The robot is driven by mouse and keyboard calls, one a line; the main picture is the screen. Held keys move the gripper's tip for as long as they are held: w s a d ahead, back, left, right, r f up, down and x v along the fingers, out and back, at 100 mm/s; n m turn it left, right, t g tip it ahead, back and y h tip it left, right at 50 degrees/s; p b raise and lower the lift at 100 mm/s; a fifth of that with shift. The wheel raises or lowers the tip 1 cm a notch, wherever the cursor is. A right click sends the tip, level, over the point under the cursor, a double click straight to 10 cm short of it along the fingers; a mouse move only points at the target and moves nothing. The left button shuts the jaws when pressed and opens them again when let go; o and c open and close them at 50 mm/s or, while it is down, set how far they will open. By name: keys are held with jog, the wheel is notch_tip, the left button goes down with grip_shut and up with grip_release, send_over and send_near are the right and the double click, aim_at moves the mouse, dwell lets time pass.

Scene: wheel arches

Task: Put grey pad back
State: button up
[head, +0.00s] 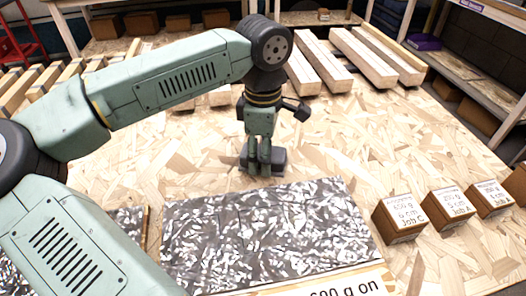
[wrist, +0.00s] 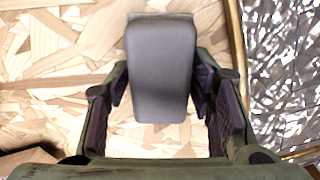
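The grey pad (wrist: 160,65) is a smooth, rounded, dark grey block. It sits between the fingers of my gripper (wrist: 162,85) in the wrist view. The fingertips appear to press on its two long sides, with no clear gap. In the head view, my gripper (head: 259,152) points down over the wood-chip board, and the dark pad (head: 277,160) shows low at its fingers. I cannot tell whether the pad rests on the board or hangs just above it. My fingers hide part of it.
A silvery crinkled panel (head: 265,235) lies in front, its label reading "600 g on". Labelled small boxes (head: 400,218) stand at the right. Pale timber beams (head: 360,58) lie at the back. Bare board (head: 350,140) lies right of my gripper. Shelving (head: 470,75) borders the right.

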jog(key=shift+o, duration=1.2)
notch_tip(320, 180, up, 12)
jog(key=shift+r, duration=0.2)
